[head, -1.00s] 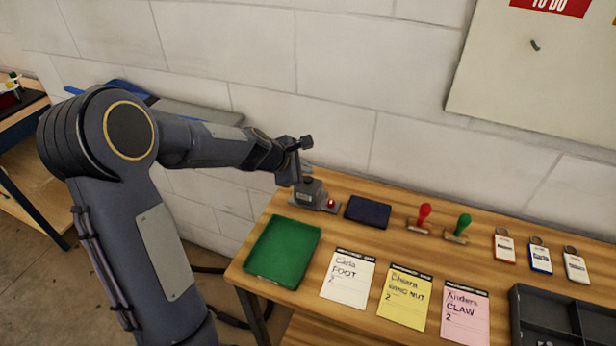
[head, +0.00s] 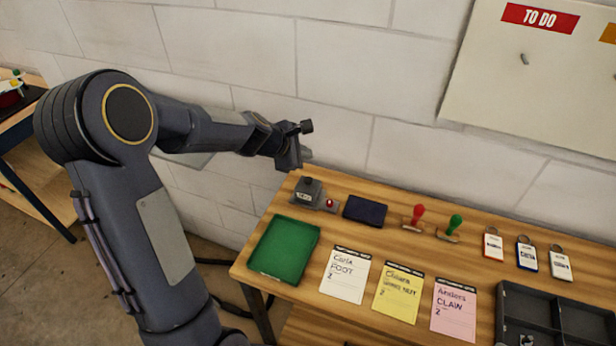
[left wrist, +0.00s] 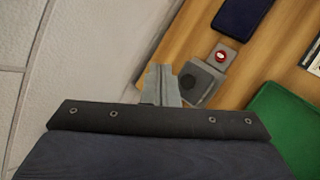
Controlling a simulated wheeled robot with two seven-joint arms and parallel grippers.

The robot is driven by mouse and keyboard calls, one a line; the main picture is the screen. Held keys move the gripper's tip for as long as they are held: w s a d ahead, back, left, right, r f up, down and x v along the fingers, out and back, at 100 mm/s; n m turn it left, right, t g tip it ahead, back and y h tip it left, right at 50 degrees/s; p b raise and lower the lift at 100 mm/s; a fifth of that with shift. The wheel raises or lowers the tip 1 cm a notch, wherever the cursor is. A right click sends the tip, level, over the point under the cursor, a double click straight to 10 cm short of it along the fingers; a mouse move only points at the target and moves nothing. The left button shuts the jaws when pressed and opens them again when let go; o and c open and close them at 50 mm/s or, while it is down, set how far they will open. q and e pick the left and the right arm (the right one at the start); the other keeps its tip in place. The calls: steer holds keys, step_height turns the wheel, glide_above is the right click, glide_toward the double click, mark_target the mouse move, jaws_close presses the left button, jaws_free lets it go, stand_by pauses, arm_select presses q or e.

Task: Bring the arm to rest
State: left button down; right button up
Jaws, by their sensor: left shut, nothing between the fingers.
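My left arm comes in from the left in the head view, and its gripper (head: 292,160) is raised in front of the white wall, above the back left corner of the bench. It is shut and empty, apart from the grey device with a red button (head: 309,194) that stands on the bench below it. In the left wrist view the shut fingers (left wrist: 161,84) show beside the grey device (left wrist: 203,80), with its red button behind. My right gripper is not in either view.
The wooden bench (head: 400,245) holds a green tray (head: 284,249), a dark blue pad (head: 365,211), a red stamp (head: 415,215), a green stamp (head: 451,228), three cards, three key tags and a dark compartment tray (head: 540,312). A pinboard (head: 560,90) hangs on the wall. Air above the bench is clear.

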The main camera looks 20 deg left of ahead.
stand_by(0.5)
arm_select(q)
steer(key=s+d+r+m+g+h+b, duration=0.1)
steer(key=s+d+r+m, duration=0.25)
steer(key=s+m, duration=0.35)
steer(key=s+d+r+m+h+b, duration=0.15)
steer(key=s+r+m, duration=0.25)
steer(key=s, duration=0.6)
steer(key=s+d+f+m+g+y, duration=0.1)
steer(key=s+f+m, duration=0.1)
steer(key=s+m, duration=0.3)
steer(key=s+d+f+m+g+y, duration=0.1)
steer(key=s+m, duration=0.4)
steer(key=s, duration=0.5)
steer(key=shift+s+d+f, duration=0.15)
steer(key=shift+f, duration=0.65)
